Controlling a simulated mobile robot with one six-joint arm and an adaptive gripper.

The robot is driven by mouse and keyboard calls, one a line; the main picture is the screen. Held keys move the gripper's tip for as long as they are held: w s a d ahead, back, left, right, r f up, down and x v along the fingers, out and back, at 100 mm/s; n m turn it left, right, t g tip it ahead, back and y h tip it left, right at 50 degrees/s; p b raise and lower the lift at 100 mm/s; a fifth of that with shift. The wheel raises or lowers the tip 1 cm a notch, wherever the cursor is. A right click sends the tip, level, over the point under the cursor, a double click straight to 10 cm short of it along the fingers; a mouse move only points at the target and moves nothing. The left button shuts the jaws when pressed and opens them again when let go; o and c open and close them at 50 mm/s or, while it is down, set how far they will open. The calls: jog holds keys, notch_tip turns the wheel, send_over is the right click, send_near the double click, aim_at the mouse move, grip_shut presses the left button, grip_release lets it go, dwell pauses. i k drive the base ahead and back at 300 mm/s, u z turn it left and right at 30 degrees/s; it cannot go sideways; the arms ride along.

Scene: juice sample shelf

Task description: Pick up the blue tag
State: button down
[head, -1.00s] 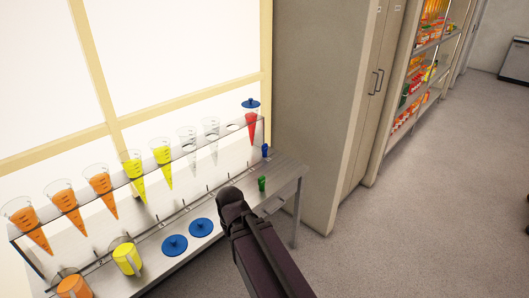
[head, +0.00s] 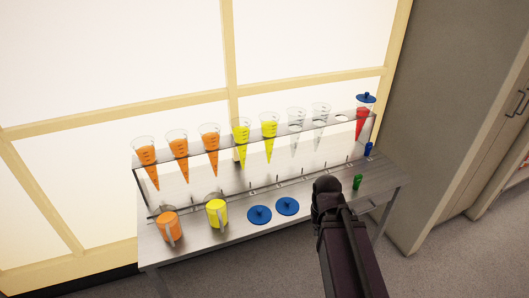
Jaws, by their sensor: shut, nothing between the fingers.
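A small blue object (head: 368,149), which looks like the blue tag, stands at the right end of the steel bench, below the cone of red juice. It is small in the head view and its shape is hard to make out. My dark arm (head: 345,255) reaches up from the bottom edge, to the left of and nearer than the blue object. Its rounded black joint (head: 326,194) shows over the bench front. No gripper fingers can be seen.
A steel bench (head: 200,240) carries a rack (head: 223,143) of cones, some with orange or yellow juice, some clear. Orange (head: 168,228) and yellow (head: 215,213) jugs, blue lids (head: 260,215) and a small green object (head: 357,182) stand on it. A tall cabinet (head: 440,110) is at right.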

aim_at(369, 147)
jog(key=z, duration=0.9)
jog(key=i, duration=1.35)
jog(key=u, duration=0.4)
